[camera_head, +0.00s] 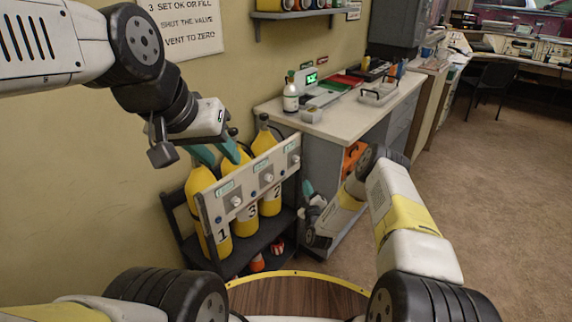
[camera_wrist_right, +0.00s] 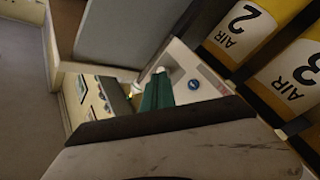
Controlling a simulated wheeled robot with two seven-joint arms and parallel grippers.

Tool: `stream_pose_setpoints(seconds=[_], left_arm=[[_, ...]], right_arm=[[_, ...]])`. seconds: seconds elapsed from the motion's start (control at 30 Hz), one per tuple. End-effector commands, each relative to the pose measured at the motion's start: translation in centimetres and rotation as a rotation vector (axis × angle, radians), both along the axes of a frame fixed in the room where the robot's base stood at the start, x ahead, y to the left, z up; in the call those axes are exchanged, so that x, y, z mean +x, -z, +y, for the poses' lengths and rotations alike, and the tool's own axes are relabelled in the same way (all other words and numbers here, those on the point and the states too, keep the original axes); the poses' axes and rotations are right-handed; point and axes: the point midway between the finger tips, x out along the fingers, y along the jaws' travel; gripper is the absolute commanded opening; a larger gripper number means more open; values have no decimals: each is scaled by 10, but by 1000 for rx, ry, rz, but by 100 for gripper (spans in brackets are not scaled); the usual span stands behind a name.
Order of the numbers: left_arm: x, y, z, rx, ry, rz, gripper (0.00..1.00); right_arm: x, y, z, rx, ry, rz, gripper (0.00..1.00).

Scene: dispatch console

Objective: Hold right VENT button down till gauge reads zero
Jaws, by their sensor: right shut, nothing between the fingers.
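A pale panel (camera_head: 252,184) runs across the front of a rack of yellow cylinders. It carries small greenish labels and round white knobs or buttons, with one knob (camera_head: 293,160) at the right end. The lettering and gauge readings are too small to read. My right gripper (camera_head: 308,188) is shut and empty, just below and right of the panel's right end, apart from it in the head view. In the right wrist view its teal fingers (camera_wrist_right: 157,92) overlap the panel near a round blue mark (camera_wrist_right: 193,84). My left gripper (camera_head: 217,154) has its teal fingers apart over the left cylinder tops.
The numbered cylinders (camera_head: 270,150) stand in a dark rack (camera_head: 262,237). A white-topped counter (camera_head: 338,122) with a bottle (camera_head: 291,97) and a green-lit display (camera_head: 311,78) stands behind right. An instruction sign (camera_head: 187,24) hangs on the wall.

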Motion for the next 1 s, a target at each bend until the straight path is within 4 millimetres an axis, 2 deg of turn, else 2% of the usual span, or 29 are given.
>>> stream_pose_setpoints(seconds=[0.6,1.0], left_arm=[[0,0,0,0,0,0,36],[0,0,0,0,0,0,36]], right_arm=[[43,0,61,0,-1,0,0],[50,0,70,1,0,2,0]])
